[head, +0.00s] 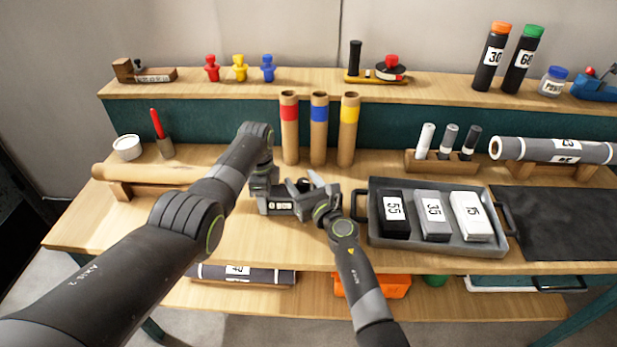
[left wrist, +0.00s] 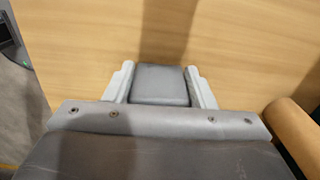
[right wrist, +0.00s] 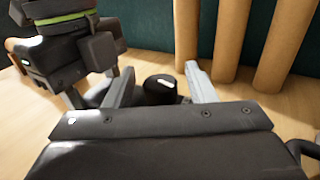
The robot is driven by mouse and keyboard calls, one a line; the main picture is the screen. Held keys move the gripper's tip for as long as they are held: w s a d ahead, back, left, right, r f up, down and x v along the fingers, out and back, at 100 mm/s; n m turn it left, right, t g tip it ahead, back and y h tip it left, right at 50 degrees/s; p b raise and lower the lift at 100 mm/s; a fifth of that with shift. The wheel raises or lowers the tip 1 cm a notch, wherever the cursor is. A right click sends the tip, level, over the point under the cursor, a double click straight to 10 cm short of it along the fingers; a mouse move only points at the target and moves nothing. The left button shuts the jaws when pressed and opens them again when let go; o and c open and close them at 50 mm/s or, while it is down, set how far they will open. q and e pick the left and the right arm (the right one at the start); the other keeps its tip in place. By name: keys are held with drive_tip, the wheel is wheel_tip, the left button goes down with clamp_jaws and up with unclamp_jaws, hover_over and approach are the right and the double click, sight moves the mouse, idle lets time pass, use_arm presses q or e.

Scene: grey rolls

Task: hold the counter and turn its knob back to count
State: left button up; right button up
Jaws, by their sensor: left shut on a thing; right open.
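The counter (head: 280,206) is a small grey block with a white number window, at the middle of the table; its digits are too small to read. My left gripper (head: 270,201) is shut on it; in the left wrist view the grey body of the counter (left wrist: 160,85) fills the space between the fingers. My right gripper (head: 308,187) is open at the counter's right end. In the right wrist view the dark round knob (right wrist: 160,88) lies between its parted fingers (right wrist: 160,90). I cannot tell whether either finger touches the knob.
Three cardboard tubes (head: 319,130) stand just behind the counter. A grey tray (head: 374,235) with several numbered boxes sits close to the right. A brown roll (head: 145,173) lies on a rack at the left. The table in front of the counter is clear.

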drive_tip(key=shift+y, duration=0.3)
drive_tip(key=n+g+y, duration=0.2)
drive_tip(key=shift+w+n+y, duration=0.1)
drive_tip(key=shift+n+y, duration=0.2)
drive_tip(key=shift+y, duration=0.3)
drive_tip(key=v, duration=1.1)
drive_tip(key=shift+s+d+r, duration=0.15)
drive_tip(key=shift+s+d, duration=0.1)
drive_tip(key=w+d+r+n+h, duration=0.2)
drive_tip(key=w+d+n+h, duration=0.2)
drive_tip(key=n, duration=0.6)
drive_tip(key=w+d+r+n+t+h, duration=0.1)
drive_tip(key=w+d+r+n+h, duration=0.2)
drive_tip(key=w+n+h, duration=0.2)
drive_tip(key=w+d+r+n+t+h, duration=0.1)
drive_tip(key=w+d+r+n+h, duration=0.2)
drive_tip(key=w+n, duration=0.6)
drive_tip(key=d+n+h, duration=0.1)
drive_tip(key=n+h, duration=0.1)
drive_tip(key=n, duration=0.6)
drive_tip(key=shift+w+d, duration=0.2)
drive_tip(key=shift+d, duration=0.1)
drive_tip(key=shift+o, duration=0.2)
